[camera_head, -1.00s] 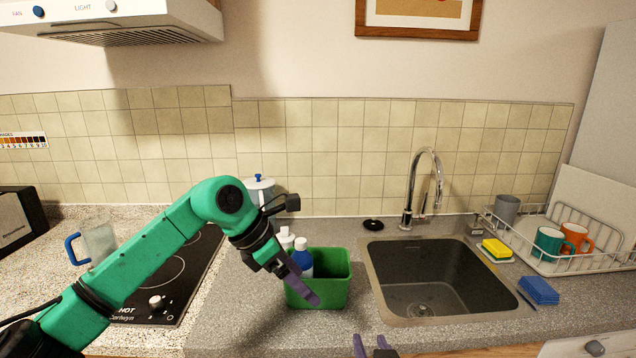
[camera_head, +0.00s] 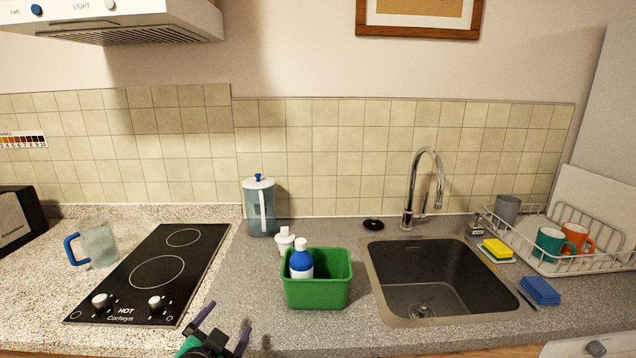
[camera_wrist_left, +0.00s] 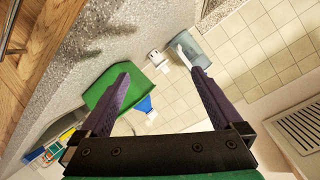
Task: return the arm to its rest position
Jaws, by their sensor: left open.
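My left gripper (camera_head: 226,318) is low at the front edge of the counter, left of the green bin (camera_head: 316,293). Its two purple fingers point up and away, spread apart with nothing between them. Most of my left arm is out of the head view. In the left wrist view the open fingers (camera_wrist_left: 160,75) frame the counter and the tiled wall, with the green bin (camera_wrist_left: 93,98) beyond the left finger. My right gripper is not in the head view.
A blue-and-white bottle (camera_head: 301,262) stands in the bin, with a white bottle (camera_head: 284,242) behind it. A lidded pitcher (camera_head: 260,210) stands at the wall. The hob (camera_head: 155,270) and a clear jug (camera_head: 98,244) are left, the sink (camera_head: 430,280) right. The counter around the gripper is clear.

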